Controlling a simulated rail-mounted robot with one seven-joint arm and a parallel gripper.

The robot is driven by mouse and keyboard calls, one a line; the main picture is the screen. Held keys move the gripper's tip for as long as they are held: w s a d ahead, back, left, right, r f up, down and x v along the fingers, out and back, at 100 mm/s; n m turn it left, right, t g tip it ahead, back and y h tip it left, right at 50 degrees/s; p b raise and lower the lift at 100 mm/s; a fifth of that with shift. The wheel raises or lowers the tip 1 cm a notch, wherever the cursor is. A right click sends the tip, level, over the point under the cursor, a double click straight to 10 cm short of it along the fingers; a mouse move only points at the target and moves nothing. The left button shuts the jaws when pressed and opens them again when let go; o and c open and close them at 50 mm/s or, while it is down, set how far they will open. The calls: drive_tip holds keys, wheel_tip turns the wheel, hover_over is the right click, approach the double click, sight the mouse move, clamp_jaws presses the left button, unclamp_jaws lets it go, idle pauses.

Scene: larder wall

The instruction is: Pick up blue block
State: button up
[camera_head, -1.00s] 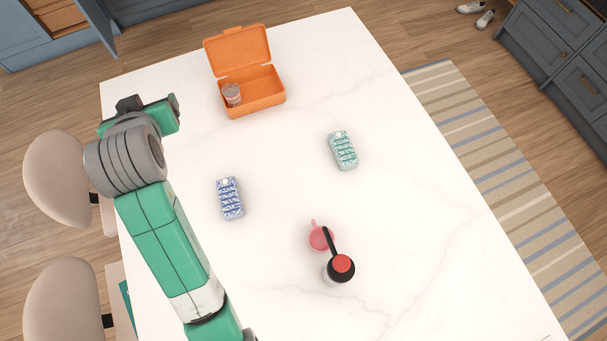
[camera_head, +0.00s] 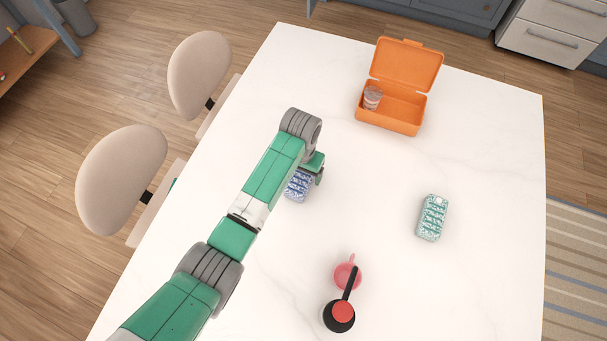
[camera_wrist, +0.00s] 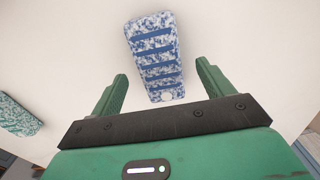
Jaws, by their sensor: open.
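The blue block (camera_head: 298,186) is a flat, blue-and-white speckled piece with dark blue stripes, lying on the white table. In the head view my arm partly covers it. In the wrist view the blue block (camera_wrist: 155,55) lies ahead of my gripper (camera_wrist: 160,85), with its near end, which bears a pale round spot, between the two green fingers in the picture. The fingers are apart and empty. My gripper (camera_head: 317,176) is beside and over the block in the head view; its height above the table is hard to tell.
A similar green block (camera_head: 433,217) lies to the right; its edge shows in the wrist view (camera_wrist: 17,116). An open orange box (camera_head: 388,121) holding a clear cup (camera_head: 372,97) stands at the back.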

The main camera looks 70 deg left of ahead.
sight(302, 177)
wheel_tip(302, 177, down, 4)
drive_tip(key=shift+r, duration=0.1)
drive_tip(key=shift+w, duration=0.1)
drive_tip(key=c, duration=1.2)
drive_tip(key=shift+c, duration=0.2)
drive_tip(key=shift+r, duration=0.15)
drive_tip(key=r, duration=0.3)
drive_tip(key=shift+d+r, duration=0.2)
drive_tip(key=shift+r, duration=0.1)
drive_tip(key=s+d, duration=0.3)
drive_tip(key=d, duration=0.1)
drive_tip(key=s+d+p, duration=0.1)
drive_tip(key=s+d, duration=0.2)
drive_tip(key=s, duration=0.1)
drive_tip(key=s+d+r, duration=0.1)
drive_tip(key=s+d, duration=0.2)
drive_tip(key=d, duration=0.1)
drive_tip(key=shift+s+d+r+p, duration=0.1)
drive_tip(key=shift+s+d+p, duration=0.2)
drive_tip(key=shift+s, duration=0.05)
